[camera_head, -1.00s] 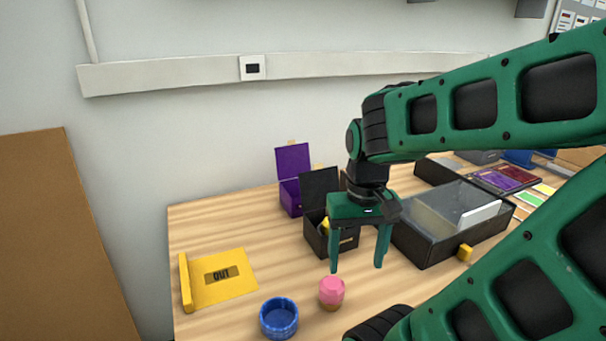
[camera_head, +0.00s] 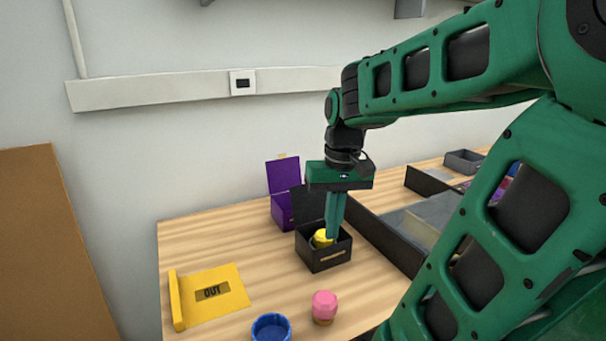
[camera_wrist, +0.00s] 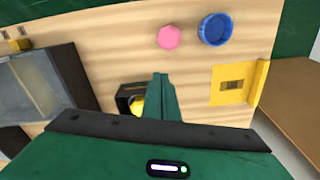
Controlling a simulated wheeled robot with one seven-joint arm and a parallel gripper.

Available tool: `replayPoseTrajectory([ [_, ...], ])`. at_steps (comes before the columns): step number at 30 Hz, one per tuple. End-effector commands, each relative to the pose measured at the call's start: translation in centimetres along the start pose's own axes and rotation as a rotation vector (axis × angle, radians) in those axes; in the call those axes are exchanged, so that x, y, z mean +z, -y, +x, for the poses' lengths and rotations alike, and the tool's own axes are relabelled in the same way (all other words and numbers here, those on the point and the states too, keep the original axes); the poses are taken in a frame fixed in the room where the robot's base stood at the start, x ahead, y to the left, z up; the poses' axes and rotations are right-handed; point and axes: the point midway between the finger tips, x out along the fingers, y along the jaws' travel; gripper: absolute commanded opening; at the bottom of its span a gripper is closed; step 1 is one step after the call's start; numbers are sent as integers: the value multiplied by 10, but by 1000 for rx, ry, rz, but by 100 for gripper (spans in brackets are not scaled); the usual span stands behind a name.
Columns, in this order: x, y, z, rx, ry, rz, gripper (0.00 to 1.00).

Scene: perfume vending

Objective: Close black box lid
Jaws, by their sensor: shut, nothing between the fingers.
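The black box (camera_head: 322,252) stands on the table in the head view. Its lid (camera_head: 308,203) is raised at the back, partly hidden behind my gripper. A yellow item (camera_head: 322,238) lies inside. My gripper (camera_head: 334,238) is shut and empty, pointing down, with its fingertips over or in front of the box's opening; I cannot tell if they touch it. In the wrist view my gripper's fingers (camera_wrist: 160,80) are together beside the black box (camera_wrist: 124,92), which shows the yellow item (camera_wrist: 138,104) inside.
A purple box (camera_head: 284,208) with its lid up stands behind. A large black tray (camera_head: 385,235) is close on the right. A yellow OUT stand (camera_head: 230,280), a pink-topped item (camera_head: 324,304) and a blue round container (camera_head: 271,328) are in front. The left table is mostly clear.

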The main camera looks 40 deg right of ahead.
Motion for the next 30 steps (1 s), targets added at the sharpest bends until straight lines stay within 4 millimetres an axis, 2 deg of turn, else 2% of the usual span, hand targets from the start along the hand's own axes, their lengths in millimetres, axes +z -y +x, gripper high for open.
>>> replayPoseTrajectory([
  [1, -23, 3, -10, -5, -4, -8, 0],
  [9, -126, 18, -56, -21, -25, -79, 0],
  [18, -231, 20, -87, 0, -44, -178, 0],
  [24, -280, 17, -95, 27, -48, -237, 0],
  [30, -298, 16, -97, 40, -50, -264, 0],
])
